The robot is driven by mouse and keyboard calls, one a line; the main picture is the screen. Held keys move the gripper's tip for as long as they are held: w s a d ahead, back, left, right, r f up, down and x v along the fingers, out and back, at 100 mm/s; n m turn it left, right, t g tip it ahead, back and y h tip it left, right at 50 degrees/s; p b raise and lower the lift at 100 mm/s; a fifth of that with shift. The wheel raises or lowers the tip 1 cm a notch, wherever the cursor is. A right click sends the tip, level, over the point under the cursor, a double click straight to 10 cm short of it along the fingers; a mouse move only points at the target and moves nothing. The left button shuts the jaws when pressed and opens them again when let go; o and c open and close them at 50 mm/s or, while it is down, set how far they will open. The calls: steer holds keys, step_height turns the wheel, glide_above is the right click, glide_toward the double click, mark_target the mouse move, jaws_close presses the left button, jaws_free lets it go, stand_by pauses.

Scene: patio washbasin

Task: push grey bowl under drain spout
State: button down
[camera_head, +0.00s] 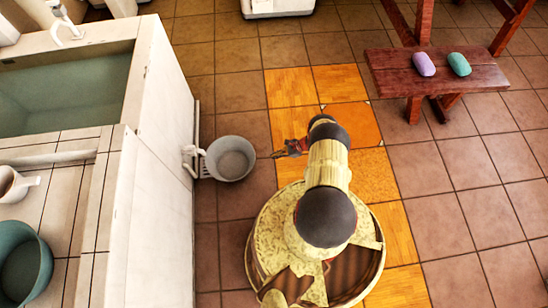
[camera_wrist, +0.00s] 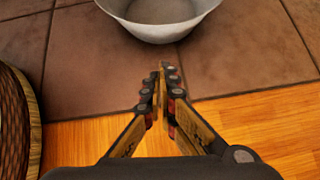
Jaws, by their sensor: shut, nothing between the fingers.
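The grey bowl (camera_head: 231,158) stands upright and empty on the tiled floor beside the white basin wall. The white drain spout (camera_head: 191,152) sticks out low from that wall, and its end is close to the bowl's left rim; whether it overhangs the rim is hard to tell. My gripper (camera_head: 275,154) is low, just right of the bowl, pointing left at it. In the wrist view the bowl (camera_wrist: 160,22) is straight ahead, and my gripper's fingertips (camera_wrist: 163,72) are together and empty, with a small gap before the bowl's near side.
The washbasin (camera_head: 160,110) forms a wall on the left, with a teal bowl (camera_head: 25,265) on its counter. A wooden bench (camera_head: 385,72) with a purple and a green soap-like piece stands at upper right. A woven round object (camera_wrist: 15,120) is at the wrist view's left edge. Floor at right is clear.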

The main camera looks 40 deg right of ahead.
steer(key=b+x, duration=0.3)
steer(key=x, duration=0.5)
steer(key=shift+a+f, duration=0.15)
steer(key=shift+f, duration=0.2)
steer(key=shift+w+a+r, duration=0.3)
steer(key=shift+w+a, duration=0.5)
steer(key=shift+a, duration=0.05)
steer(key=shift+w+a, duration=0.45)
steer(key=shift+a, duration=0.1)
